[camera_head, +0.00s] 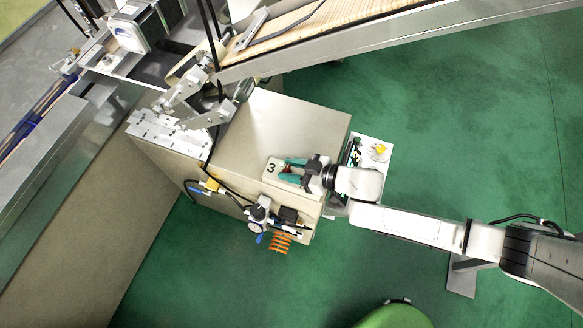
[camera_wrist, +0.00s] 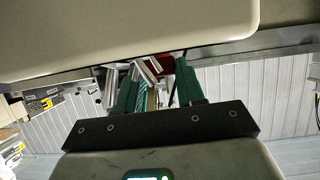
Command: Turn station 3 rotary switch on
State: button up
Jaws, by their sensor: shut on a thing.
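The station 3 switch box (camera_head: 269,178) is a small pale box with a black "3" at the right edge of a large beige cabinet (camera_head: 285,115). My gripper (camera_head: 284,170) reaches it from the right, with its green fingers just beside the "3". The fingers are apart with the station 3 rotary switch between them, shut on it. The knob itself is too small and covered to make out, so its turned position cannot be told. In the wrist view, my green fingers (camera_wrist: 157,85) point toward the edge of a beige surface (camera_wrist: 130,30).
A gauge and valve (camera_head: 258,215) with an orange coiled hose (camera_head: 280,242) hang at the cabinet's front. A metal conveyor (camera_head: 330,38) runs above. A white panel with a yellow knob (camera_head: 378,150) lies behind my wrist. Green floor (camera_head: 450,130) is open to the right.

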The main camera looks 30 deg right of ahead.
jog(key=shift+f, duration=0.1)
jog(key=o, duration=1)
jog(key=shift+o, duration=0.2)
jog(key=b+v, duration=0.1)
jog(key=v, duration=1)
jog(key=shift+a+f+b, duration=0.1)
jog(key=shift+b, duration=0.2)
